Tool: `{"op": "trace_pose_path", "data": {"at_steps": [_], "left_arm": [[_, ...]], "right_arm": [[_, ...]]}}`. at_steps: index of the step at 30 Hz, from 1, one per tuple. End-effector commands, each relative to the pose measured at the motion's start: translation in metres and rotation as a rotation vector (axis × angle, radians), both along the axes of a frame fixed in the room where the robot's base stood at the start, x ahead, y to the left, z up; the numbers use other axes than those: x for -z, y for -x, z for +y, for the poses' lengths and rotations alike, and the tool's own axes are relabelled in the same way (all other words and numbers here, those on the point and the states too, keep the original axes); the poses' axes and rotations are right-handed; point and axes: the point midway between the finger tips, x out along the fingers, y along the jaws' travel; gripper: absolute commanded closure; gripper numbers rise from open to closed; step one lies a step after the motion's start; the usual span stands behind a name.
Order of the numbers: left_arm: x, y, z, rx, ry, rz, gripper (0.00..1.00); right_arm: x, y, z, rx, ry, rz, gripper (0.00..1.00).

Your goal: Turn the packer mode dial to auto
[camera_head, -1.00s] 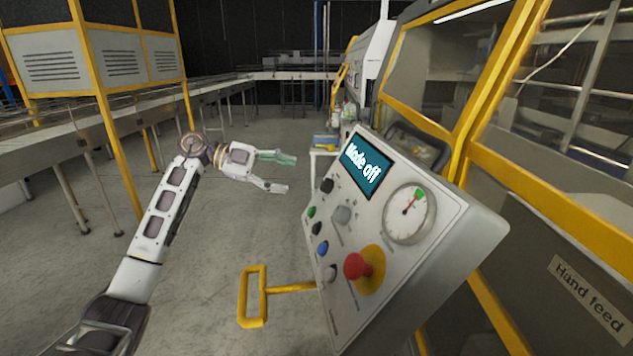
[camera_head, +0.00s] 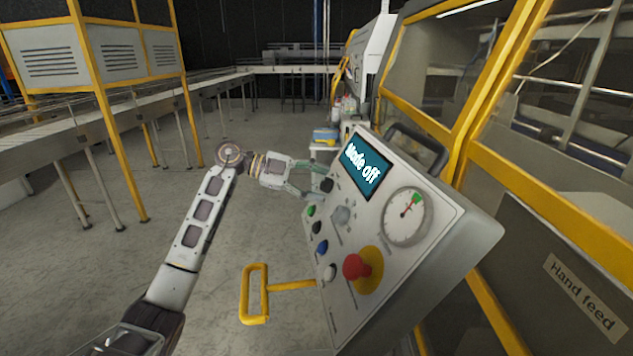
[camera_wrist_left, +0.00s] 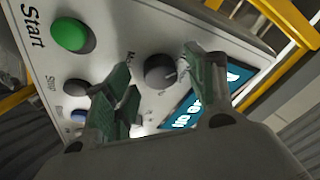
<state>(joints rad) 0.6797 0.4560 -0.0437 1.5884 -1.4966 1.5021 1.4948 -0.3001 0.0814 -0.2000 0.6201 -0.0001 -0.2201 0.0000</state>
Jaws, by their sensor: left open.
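The packer control panel (camera_head: 385,250) tilts toward me, and its screen (camera_head: 366,168) reads "Mode off". The mode dial looks like the dark round knob (camera_head: 327,185) at the panel's upper left edge, beside the screen. In the left wrist view the dial (camera_wrist_left: 160,72) shows a pale pointer line. My left gripper (camera_head: 316,182) is open at that edge. In the wrist view its green-padded fingers (camera_wrist_left: 160,68) lie on either side of the dial. I cannot tell whether they touch it. Part of the dial's label is hidden by a finger. My right gripper is not in view.
A green Start button (camera_wrist_left: 72,35), a black Stop button (camera_wrist_left: 76,87) and a blue button (camera_head: 322,247) sit close by. A yellow handle (camera_head: 254,294) sticks out below.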

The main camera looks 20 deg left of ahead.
Motion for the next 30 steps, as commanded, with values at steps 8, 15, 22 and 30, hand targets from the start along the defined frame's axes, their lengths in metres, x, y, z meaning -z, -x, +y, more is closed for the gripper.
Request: {"op": "trace_pose_path", "data": {"at_steps": [8, 15, 22, 30], "left_arm": [[0.0005, -0.0002, -0.0004, 0.000, 0.000, 0.000, 0.44], [0.0004, -0.0001, -0.0003, 0.000, 0.000, 0.000, 0.74], [0.0005, -0.0001, -0.0003, 0.001, -0.001, -0.001, 0.90], [0.0005, -0.0005, 0.0005, 0.018, -0.017, -0.026, 0.90]], "right_arm": [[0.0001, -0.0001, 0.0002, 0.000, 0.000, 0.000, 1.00], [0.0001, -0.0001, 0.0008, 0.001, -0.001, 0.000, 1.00], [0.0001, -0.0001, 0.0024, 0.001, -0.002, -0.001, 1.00], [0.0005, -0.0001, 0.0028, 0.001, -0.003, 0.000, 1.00]]}}
